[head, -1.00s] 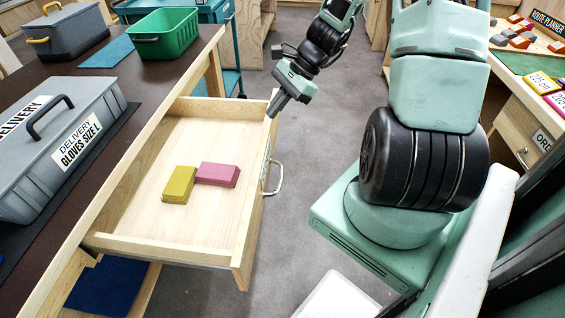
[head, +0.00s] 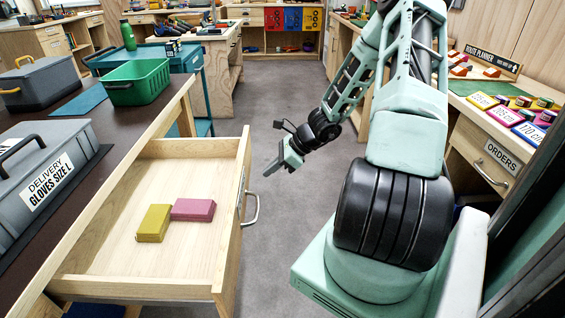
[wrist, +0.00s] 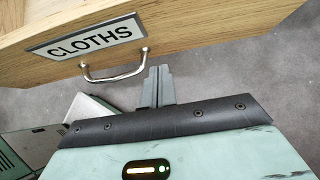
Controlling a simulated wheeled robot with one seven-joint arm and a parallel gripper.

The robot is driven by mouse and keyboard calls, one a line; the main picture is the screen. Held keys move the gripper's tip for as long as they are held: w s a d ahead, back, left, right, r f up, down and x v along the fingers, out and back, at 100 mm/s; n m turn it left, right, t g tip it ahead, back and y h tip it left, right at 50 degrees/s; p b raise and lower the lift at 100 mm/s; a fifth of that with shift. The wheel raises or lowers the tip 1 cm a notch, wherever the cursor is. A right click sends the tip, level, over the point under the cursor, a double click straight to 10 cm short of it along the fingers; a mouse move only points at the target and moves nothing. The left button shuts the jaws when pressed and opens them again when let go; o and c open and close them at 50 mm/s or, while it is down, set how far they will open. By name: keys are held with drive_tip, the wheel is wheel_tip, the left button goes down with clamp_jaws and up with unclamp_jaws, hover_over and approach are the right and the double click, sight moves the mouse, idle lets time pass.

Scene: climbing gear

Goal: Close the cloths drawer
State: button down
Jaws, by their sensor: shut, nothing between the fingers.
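The cloths drawer (head: 88,285) is pulled far out from the bench on the left in the head view. A yellow block (head: 153,223) and a pink block (head: 193,209) lie inside it, touching or nearly so. In the wrist view the drawer front (wrist: 200,22) carries a CLOTHS label (wrist: 92,39) and a metal handle (wrist: 114,75). My gripper (head: 270,173) is shut and empty, in the aisle to the right of the drawer front. In the wrist view its fingers (wrist: 158,72) point at the front, just right of the handle; contact cannot be told.
On the bench above stand a grey case (head: 45,175) labelled gloves, a green bin (head: 135,82) and another grey box (head: 38,84). A blue-green cart (head: 185,62) stands beyond. The grey floor (head: 285,80) of the aisle is clear. An ORDERS drawer (head: 482,155) is at the right.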

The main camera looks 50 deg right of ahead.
sight(245, 178)
drive_tip(key=w+a, duration=0.2)
drive_tip(key=w, duration=0.1)
drive_tip(key=shift+w+a+f, duration=0.25)
drive_tip(key=shift+a+f, duration=0.15)
drive_tip(key=shift+w+a, duration=0.1)
drive_tip(key=shift+w, duration=0.1)
